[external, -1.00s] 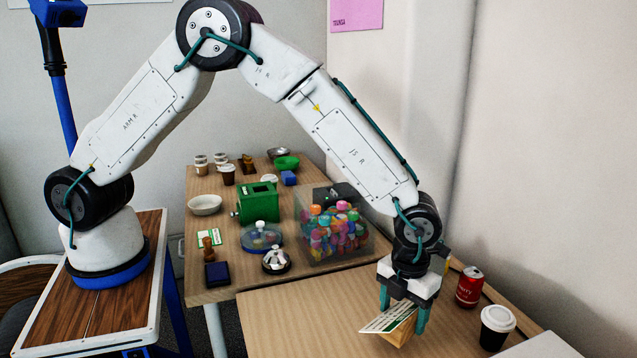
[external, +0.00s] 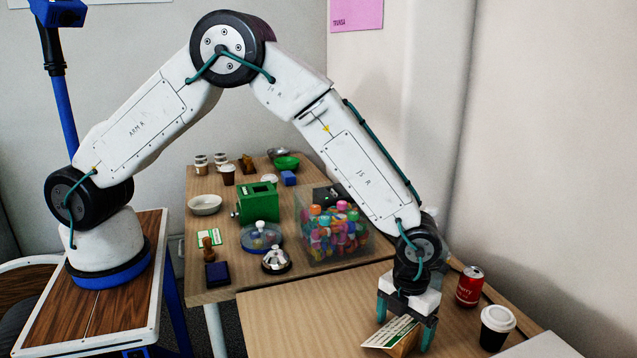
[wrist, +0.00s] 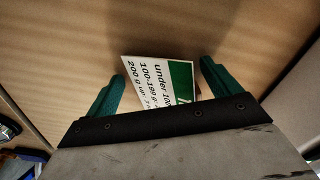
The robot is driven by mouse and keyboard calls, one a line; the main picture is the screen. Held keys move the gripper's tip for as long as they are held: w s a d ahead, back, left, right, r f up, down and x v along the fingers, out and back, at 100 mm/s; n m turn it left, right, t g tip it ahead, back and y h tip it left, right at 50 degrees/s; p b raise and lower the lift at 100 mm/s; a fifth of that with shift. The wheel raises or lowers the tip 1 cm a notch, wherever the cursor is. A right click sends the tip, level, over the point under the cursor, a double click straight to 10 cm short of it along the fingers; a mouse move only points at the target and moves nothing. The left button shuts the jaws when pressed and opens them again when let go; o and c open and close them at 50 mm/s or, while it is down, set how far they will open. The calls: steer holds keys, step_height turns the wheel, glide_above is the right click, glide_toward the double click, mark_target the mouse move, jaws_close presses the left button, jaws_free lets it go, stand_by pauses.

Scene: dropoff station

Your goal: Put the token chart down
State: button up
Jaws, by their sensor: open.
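The token chart (external: 391,334) is a white card with a green band and dark print on a brown, wood-coloured backing. It is at the front of the near table (external: 300,315), low between the fingers of my gripper (external: 405,325). In the wrist view the chart (wrist: 160,82) shows between the two teal fingertips (wrist: 160,75), with gaps on both sides. My gripper is open around it. The chart leans at a slant. I cannot tell how its lower edge meets the table.
A red can (external: 469,287) and a lidded cup (external: 496,327) stand close to the right of my gripper. A clear bin of colourful pieces (external: 335,228) and a bell (external: 276,260) stand behind. The near table's left part is clear.

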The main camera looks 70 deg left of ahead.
mark_target(404, 323)
step_height(404, 323, up, 12)
steer(key=s+a+r+n, duration=0.6)
steer(key=a+r+n, duration=0.1)
steer(key=a+r, duration=0.25)
steer(key=s+a+r+n, duration=0.6)
steer(key=a+r, duration=0.2)
steer(key=r, duration=0.2)
steer(key=s+a+n, duration=0.4)
steer(key=s+n, duration=0.2)
steer(key=s, duration=0.2)
steer(key=s+a+r+n, duration=0.1)
steer(key=s+a+n, duration=0.3)
steer(key=s, duration=0.5)
steer(key=s+a+n+t, duration=0.1)
steer(key=s+a+n, duration=0.4)
steer(key=s+n, duration=0.3)
steer(key=shift+s+r, duration=0.35)
steer(key=shift+s, duration=0.4)
